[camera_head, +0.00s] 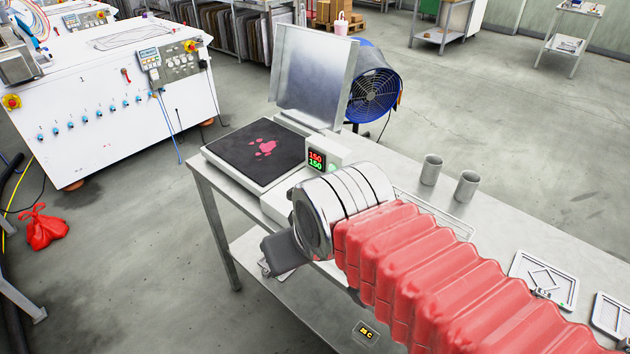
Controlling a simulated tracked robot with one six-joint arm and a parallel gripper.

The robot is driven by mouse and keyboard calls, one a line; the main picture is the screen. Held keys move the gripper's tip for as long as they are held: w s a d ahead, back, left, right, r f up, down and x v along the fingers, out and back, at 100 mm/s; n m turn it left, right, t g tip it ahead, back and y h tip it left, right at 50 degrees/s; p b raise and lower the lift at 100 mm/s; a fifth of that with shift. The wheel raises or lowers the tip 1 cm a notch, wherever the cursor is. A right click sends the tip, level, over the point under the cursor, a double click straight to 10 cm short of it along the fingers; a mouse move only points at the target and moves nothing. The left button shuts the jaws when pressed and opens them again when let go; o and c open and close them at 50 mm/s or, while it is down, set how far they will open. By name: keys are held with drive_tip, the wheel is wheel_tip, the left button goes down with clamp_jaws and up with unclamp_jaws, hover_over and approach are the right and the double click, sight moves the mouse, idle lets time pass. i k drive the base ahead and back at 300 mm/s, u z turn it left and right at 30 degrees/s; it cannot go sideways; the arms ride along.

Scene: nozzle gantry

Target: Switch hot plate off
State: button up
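The hot plate (240,160) sits at the left end of the metal table, with a black top and a pink paw-shaped mark on it. Its control box (338,154) is at its right corner. The display (316,160) is lit and reads 150 in red over 150 in green. A small greenish spot shows beside the display; I cannot tell if it is a button. My gripper (284,252) is a dark grey part below my metal wrist, at the table's front edge, apart from the display. Its fingers are not clear, and my wrist hides part of the hot plate's front right side.
An upright metal sheet (312,78) stands behind the hot plate, with a blue fan (374,92) beyond it. Two metal cups (431,170) stand on the table (540,232) to the right. White framed plates (543,280) lie further right. A white machine (110,100) stands at left.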

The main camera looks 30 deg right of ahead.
sight(289, 192)
drive_tip(key=k, duration=0.65)
drive_tip(key=u, duration=0.5)
drive_tip(key=i, duration=1.55)
drive_tip(key=z, duration=0.5)
